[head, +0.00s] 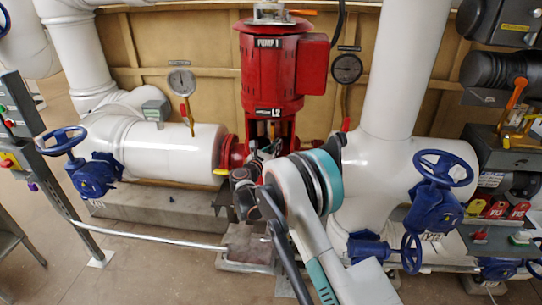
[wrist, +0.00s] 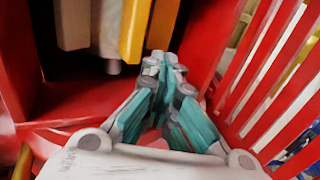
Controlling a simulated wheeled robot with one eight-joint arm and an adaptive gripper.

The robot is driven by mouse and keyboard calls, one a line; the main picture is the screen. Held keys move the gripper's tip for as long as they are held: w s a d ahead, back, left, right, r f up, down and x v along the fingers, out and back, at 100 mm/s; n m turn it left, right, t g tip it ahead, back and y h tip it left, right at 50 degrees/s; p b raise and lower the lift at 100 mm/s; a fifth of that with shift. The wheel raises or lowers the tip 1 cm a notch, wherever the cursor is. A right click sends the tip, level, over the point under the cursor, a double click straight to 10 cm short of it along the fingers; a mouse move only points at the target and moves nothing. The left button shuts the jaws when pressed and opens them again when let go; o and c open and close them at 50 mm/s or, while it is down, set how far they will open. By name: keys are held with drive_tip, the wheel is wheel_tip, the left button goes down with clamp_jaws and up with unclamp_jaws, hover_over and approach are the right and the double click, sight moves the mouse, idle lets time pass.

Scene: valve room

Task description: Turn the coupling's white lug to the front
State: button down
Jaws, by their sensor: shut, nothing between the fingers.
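The red pump (head: 270,75) labelled PUMP 1 stands upright at the centre back of the head view. The coupling sits in the opening of its red frame below the motor, mostly hidden behind my arm in the head view. In the wrist view the upper parts of upright pieces show inside the red frame: a yellow bar (wrist: 134,30) and pale grey-white pieces (wrist: 104,35) to its left. I cannot tell which of these is the white lug. My gripper (wrist: 166,62) is shut and empty, its fingertips inside the red frame, just below and right of the yellow bar.
A red slatted guard (wrist: 275,70) stands close on the gripper's right, and a red wall is on its left. White pipes flank the pump, with blue handwheels (head: 442,168) at right and left. A metal rail (head: 150,238) crosses low in front.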

sight(284, 148)
drive_tip(key=shift+b+x, duration=0.35)
drive_tip(key=shift+x, duration=1.7)
drive_tip(key=shift+w+d+b, duration=0.3)
drive_tip(key=shift+d+b, duration=0.1)
